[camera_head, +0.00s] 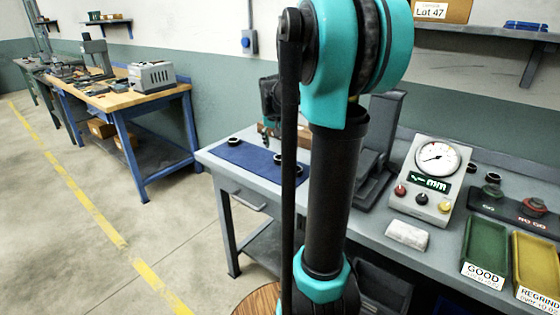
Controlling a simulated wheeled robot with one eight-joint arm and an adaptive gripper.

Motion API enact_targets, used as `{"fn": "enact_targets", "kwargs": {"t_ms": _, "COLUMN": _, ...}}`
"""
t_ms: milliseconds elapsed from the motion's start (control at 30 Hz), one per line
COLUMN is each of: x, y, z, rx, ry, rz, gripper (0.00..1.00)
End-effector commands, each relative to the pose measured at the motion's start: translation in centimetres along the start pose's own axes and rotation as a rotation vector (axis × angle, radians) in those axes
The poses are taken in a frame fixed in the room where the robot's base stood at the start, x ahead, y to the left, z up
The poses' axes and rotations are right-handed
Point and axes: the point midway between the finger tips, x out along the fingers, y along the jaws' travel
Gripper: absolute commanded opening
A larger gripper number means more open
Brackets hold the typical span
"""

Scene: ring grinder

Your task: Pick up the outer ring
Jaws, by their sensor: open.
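Several small dark rings lie on a blue mat (250,160) on the grey workbench. One ring (234,142) is near the mat's far left edge. Another ring (278,158) lies near the middle, and a third ring (299,170) is farther right, partly behind my arm. I cannot tell by size which is the outer ring. My gripper (266,143) is small and dark in this view, pointing down over the far part of the mat, between the left and middle rings. It is open, with no ring seen in it. My arm hides part of the mat and gripper.
A dial gauge box (435,180) stands right of my arm, with a white cloth (407,236) before it. A green GOOD tray (486,250) and yellow REGRIND tray (537,265) are at the right. A dark gauge stand (384,135) stands behind my arm.

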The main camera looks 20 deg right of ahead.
Motion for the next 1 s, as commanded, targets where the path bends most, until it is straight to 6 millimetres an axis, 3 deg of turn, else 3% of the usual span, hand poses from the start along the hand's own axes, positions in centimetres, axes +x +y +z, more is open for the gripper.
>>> {"fn": "enact_targets", "kwargs": {"t_ms": 100, "x": 1.5, "y": 0.0, "z": 0.0, "rx": 0.0, "ry": 0.0, "rz": 0.0, "gripper": 0.69}}
{"fn": "enact_targets", "kwargs": {"t_ms": 333, "x": 2.9, "y": -0.1, "z": 0.0, "rx": -0.001, "ry": 0.0, "rz": 0.0, "gripper": 0.69}}
{"fn": "enact_targets", "kwargs": {"t_ms": 633, "x": 6.7, "y": -0.5, "z": 0.1, "rx": -0.001, "ry": 0.0, "rz": -0.001, "gripper": 0.69}}
{"fn": "enact_targets", "kwargs": {"t_ms": 967, "x": 7.3, "y": -0.4, "z": 0.2, "rx": -0.001, "ry": 0.0, "rz": -0.001, "gripper": 0.69}}
{"fn": "enact_targets", "kwargs": {"t_ms": 1000, "x": 7.3, "y": -0.4, "z": 0.2, "rx": -0.001, "ry": 0.0, "rz": -0.001, "gripper": 0.64}}
